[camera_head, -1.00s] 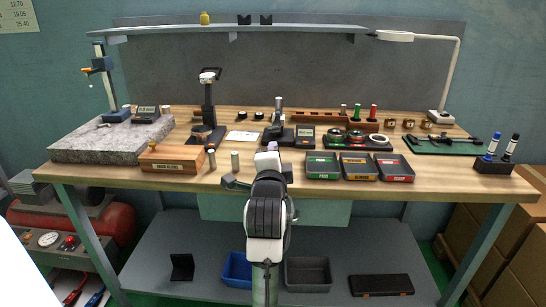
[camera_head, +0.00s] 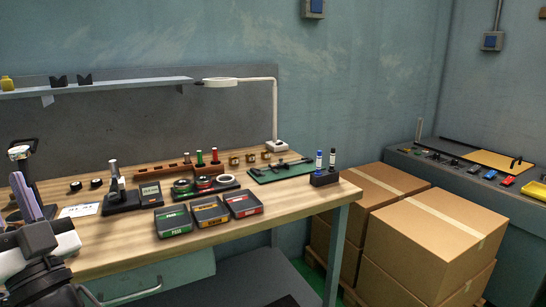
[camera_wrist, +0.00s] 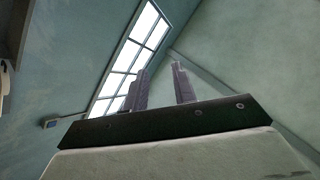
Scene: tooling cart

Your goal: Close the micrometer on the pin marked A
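My gripper (camera_head: 27,192) points upward at the left edge of the head view, in front of the bench's near edge. In the wrist view its two grey fingers (camera_wrist: 160,88) stand apart with nothing between them. A dark C-shaped stand with a pale round part (camera_head: 20,153), possibly the micrometer, is partly cut off and partly hidden behind my gripper. A black device with silver upright cylinders (camera_head: 116,184) and a small display (camera_head: 150,191) stands right of it. No letter A is readable, so I cannot tell which pin is marked A.
The wooden bench (camera_head: 100,262) carries green, orange and red trays (camera_head: 211,210), ring gauges (camera_head: 203,181), a green mat (camera_head: 272,171) and a marker holder (camera_head: 324,178). A lamp (camera_head: 275,110) stands behind. Cardboard boxes (camera_head: 425,235) and another counter (camera_head: 470,175) are at the right.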

